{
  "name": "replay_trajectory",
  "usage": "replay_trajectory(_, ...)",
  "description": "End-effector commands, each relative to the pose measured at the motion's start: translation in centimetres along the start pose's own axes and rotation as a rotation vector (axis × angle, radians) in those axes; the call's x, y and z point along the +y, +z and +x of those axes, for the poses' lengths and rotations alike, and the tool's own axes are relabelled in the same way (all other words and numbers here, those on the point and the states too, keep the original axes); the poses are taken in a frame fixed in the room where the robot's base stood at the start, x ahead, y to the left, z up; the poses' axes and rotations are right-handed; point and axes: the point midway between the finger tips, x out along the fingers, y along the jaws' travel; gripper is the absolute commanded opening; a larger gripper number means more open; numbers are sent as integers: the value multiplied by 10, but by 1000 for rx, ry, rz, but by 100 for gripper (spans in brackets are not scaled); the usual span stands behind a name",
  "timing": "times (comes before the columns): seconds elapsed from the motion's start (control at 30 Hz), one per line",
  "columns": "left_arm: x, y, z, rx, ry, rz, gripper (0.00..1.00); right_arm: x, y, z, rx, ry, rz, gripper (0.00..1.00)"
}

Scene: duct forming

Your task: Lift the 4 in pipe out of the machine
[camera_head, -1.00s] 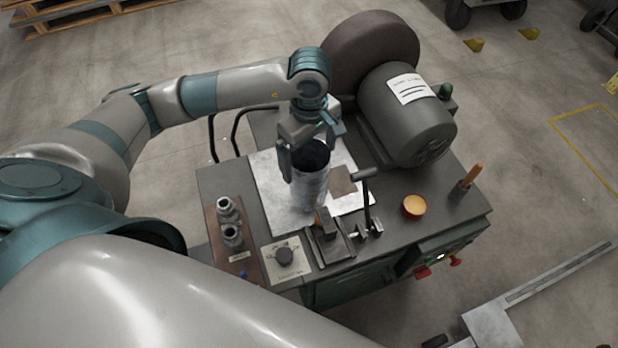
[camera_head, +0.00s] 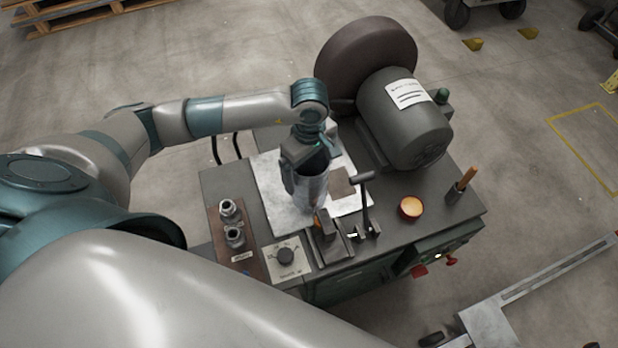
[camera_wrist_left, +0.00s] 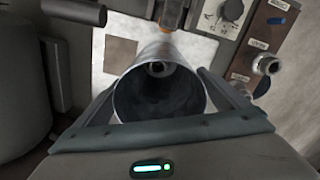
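The 4 in pipe (camera_head: 313,190) is a grey metal cylinder, standing upright on the bright metal plate of the machine (camera_head: 228,180). In the left wrist view I look down into its open round mouth (camera_wrist_left: 160,100). My left gripper (camera_head: 305,178) points down over the pipe's top, with one finger on each side of the wall. The fingers are apart around the pipe; I cannot tell whether they touch it. The gripper hides part of the pipe's rim in the head view. My right gripper is not in view.
A grey motor (camera_head: 405,120) and a large dark wheel (camera_head: 365,55) stand behind the pipe at right. A lever (camera_head: 366,205) and a clamp block (camera_head: 328,238) are close in front. Fittings (camera_head: 231,222), a dial (camera_head: 286,256) and an orange cup (camera_head: 410,207) are nearby.

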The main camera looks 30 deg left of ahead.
Motion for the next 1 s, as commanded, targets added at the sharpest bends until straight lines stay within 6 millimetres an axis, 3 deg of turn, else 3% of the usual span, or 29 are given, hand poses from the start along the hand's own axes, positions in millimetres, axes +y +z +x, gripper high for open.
replay_trajectory(0.03, 0, 0, 0, 0, 0, 0, 81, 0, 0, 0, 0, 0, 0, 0)
replay_trajectory(0.23, 0, 0, 0, 0, 0, 0, 33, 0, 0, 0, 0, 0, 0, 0)
replay_trajectory(0.3, 0, 0, -1, 0, 1, 0, 24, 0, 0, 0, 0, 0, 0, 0)
replay_trajectory(0.67, 2, 0, -8, 0, 4, -1, 24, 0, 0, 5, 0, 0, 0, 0)
replay_trajectory(1.0, 2, -1, -56, 2, 7, 1, 24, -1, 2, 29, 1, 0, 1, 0)
